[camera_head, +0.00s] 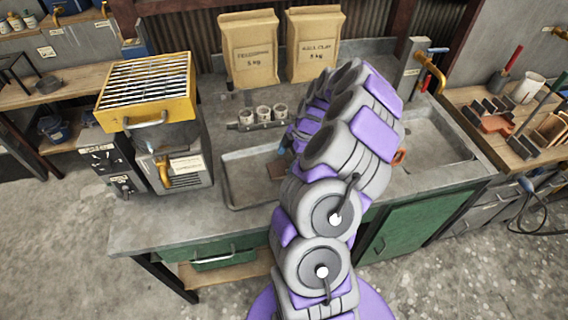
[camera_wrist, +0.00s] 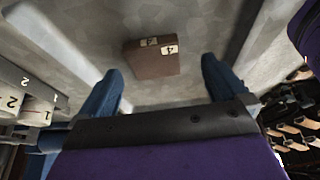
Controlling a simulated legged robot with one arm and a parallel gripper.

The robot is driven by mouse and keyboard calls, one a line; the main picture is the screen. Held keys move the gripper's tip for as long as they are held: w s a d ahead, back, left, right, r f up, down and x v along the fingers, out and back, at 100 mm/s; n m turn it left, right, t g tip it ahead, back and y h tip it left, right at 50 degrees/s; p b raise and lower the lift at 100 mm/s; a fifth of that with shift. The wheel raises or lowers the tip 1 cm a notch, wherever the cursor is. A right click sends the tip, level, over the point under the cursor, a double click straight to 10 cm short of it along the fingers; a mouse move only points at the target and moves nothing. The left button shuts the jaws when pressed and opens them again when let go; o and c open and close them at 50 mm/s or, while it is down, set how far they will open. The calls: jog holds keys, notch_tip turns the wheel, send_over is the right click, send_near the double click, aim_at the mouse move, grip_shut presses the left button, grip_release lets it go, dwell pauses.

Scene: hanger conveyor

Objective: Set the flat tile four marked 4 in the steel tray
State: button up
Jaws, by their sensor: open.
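The flat tile four (camera_wrist: 152,62) is a brown block with white labels reading 4. In the wrist view it lies ahead of my open gripper (camera_wrist: 160,84), between the lines of the two blue fingers and apart from both. In the head view the brown tile (camera_head: 276,170) shows inside the shallow steel tray (camera_head: 234,197), near its right side, partly hidden by my arm. The tray's grey floor and wall also show in the wrist view. My gripper (camera_head: 286,145) is mostly hidden behind the arm in the head view.
A rack with several small numbered cups (camera_head: 262,115) stands behind the tray. A yellow-topped kiln (camera_head: 150,90) is at left, two paper clay bags (camera_head: 250,50) stand at the back, and a sink (camera_head: 435,150) lies right of my arm. The front left bench is clear.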

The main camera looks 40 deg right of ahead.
jog(key=p+v, duration=0.1)
jog(key=v, duration=0.7)
jog(key=shift+a+r, duration=0.2)
jog(key=shift+r, duration=0.2)
notch_tip(320, 180, up, 5)
send_over(274, 174)
jog(key=s+a+r+m+g, duration=0.15)
jog(key=a+r, duration=0.25)
jog(key=a, duration=0.5)
jog(key=s+a+r+m+g, duration=0.1)
jog(key=s+a+r, duration=0.25)
jog(key=a, duration=0.55)
jog(key=s+a+m+h, duration=0.1)
jog(key=s+a+m, duration=0.2)
jog(key=s, duration=0.4)
jog(key=s+a+m+g+h, duration=0.1)
jog(key=s+a+m, duration=0.2)
jog(key=s, duration=0.4)
jog(key=s+a+m+h, duration=0.2)
jog(key=s+a+m, duration=0.1)
jog(key=s, duration=0.4)
jog(key=shift+s+m, duration=0.3)
jog(key=shift+m, duration=0.25)
jog(key=shift+d+r, duration=0.1)
jog(key=shift+r, duration=0.05)
